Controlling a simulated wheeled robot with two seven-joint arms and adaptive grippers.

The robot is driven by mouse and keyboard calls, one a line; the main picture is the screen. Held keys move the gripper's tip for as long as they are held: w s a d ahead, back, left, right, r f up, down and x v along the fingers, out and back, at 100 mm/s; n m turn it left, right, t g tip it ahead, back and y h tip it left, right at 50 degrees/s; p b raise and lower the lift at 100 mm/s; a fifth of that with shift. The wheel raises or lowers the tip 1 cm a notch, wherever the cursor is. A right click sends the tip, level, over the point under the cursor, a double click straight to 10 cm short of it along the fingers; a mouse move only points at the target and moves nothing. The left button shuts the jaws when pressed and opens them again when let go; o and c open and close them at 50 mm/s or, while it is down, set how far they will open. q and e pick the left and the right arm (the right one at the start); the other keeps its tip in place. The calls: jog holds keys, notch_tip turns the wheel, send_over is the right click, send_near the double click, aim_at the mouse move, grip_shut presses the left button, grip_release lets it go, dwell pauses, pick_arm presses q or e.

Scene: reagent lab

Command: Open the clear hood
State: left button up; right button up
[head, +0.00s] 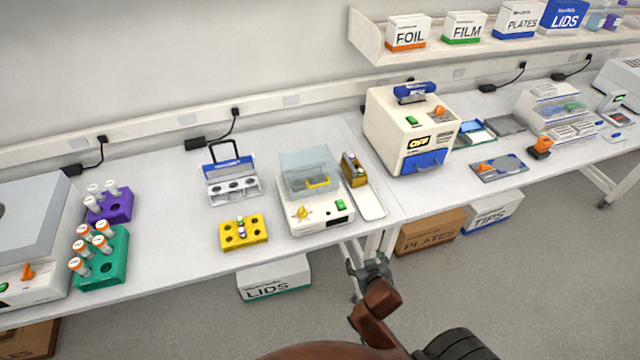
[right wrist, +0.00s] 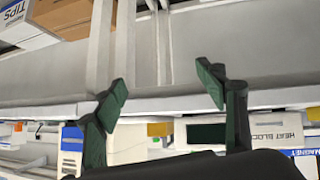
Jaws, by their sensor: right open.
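The clear hood (head: 309,168) sits over the top of a white bench device (head: 322,216). A yellow handle (head: 318,183) shows at the hood's front. The hood looks lowered over the device. The device has a yellow knob and a green switch on its front. My right gripper (head: 368,268) is in front of the bench, below its front edge and apart from the device. In the right wrist view the right gripper (right wrist: 168,95) has its two green fingers spread with nothing between them. My left gripper is not in view.
A yellow rack (head: 243,234) stands left of the device, with a blue-framed holder (head: 231,180) behind it. A narrow tray (head: 369,199) lies to the right. A large white machine (head: 409,130) stands further right. The bench edge lies between my right gripper and the hood.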

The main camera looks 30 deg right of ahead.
jog(key=w+r+m+t+h, duration=0.1)
jog(key=w+r+t, duration=0.3)
jog(key=w+r, duration=0.4)
jog(key=n+t+y, duration=0.1)
jog(key=t, duration=0.4)
send_near(320, 185)
jog(key=x, duration=0.2)
jog(key=shift+w+d+f, duration=0.1)
jog(key=shift+w+d, duration=0.15)
jog(key=shift+d, duration=0.05)
jog(key=shift+y, duration=0.3)
jog(key=x, duration=0.6)
jog(key=shift+w+p, duration=0.35)
jog(key=shift+w, duration=0.05)
jog(key=shift+w+d, duration=0.1)
jog(key=shift+w, duration=0.4)
jog(key=shift+c, duration=0.7)
jog(key=c, duration=1.3)
